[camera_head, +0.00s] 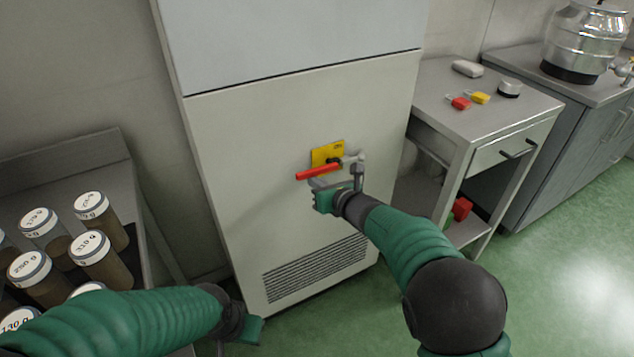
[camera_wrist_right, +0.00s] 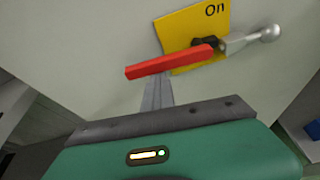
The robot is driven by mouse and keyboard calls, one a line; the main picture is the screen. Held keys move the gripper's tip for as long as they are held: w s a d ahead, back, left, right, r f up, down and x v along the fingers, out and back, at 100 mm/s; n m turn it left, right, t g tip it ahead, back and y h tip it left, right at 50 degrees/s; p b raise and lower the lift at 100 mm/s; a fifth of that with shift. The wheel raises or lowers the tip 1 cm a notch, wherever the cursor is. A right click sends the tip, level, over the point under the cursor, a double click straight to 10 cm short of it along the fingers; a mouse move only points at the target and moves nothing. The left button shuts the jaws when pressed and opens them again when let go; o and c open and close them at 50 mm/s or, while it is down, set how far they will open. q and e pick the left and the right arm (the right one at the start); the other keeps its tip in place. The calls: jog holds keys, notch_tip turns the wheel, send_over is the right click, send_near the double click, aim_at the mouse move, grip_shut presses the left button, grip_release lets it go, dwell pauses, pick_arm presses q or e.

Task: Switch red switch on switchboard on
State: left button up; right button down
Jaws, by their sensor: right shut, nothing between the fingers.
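The switchboard is a tall pale cabinet (camera_head: 245,140) in the head view. A yellow plate (camera_head: 327,153) on its front bears the switch, whose red handle (camera_head: 318,171) points left. The wrist view shows the yellow plate (camera_wrist_right: 214,20) with "On" at its top and the red handle (camera_wrist_right: 170,62) crossing its lower part. My right gripper (camera_head: 340,183) is shut and empty, just below the handle. Its grey fingers (camera_wrist_right: 157,94) reach up close under the handle; I cannot tell if they touch it. My left gripper (camera_head: 242,325) is low at the left; its fingers are unclear.
A grey side table (camera_head: 450,85) on the right bears red and yellow padlocks (camera_head: 460,103). A metal vessel (camera_head: 583,40) stands on a counter behind. Several labelled jars (camera_head: 98,255) stand on a rack at the left. A vent (camera_head: 315,267) is low on the cabinet.

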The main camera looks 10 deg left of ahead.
aim_at(310, 170)
notch_tip(310, 170, up, 3)
jog(key=m+p, duration=0.1)
jog(key=p, duration=0.1)
jog(key=m+y+p, duration=0.1)
jog(key=m+p, duration=0.1)
jog(key=shift+w+d+r+g+y, duration=0.1)
jog(key=shift+r+g+y, duration=0.05)
jog(key=shift+g+y, duration=0.2)
jog(key=shift+w+d+r+m+g+y+p, duration=0.2)
jog(key=shift+r+m+y+p, duration=0.35)
jog(key=shift+m+p, duration=0.6)
jog(key=shift+w+d+r+m+y+p, duration=0.2)
jog(key=shift+w+d+r+m+y, duration=0.3)
jog(key=shift+m, duration=0.65)
jog(key=shift+w+d+r+m+y+p, duration=0.3)
jog(key=shift+d+r+m+y, duration=0.35)
jog(key=shift+m, duration=0.5)
jog(key=shift+w+d+r+m+y+p, duration=0.2)
jog(key=shift+w+d+r+m, duration=0.4)
jog(key=shift+m, duration=0.55)
jog(key=shift+s+d+f, duration=0.1)
jog(key=shift+d+f, duration=0.05)
jog(key=shift+d, duration=0.05)
jog(key=p+v, duration=0.1)
jog(key=v, duration=1.5)
jog(key=shift+s+d+f, duration=0.25)
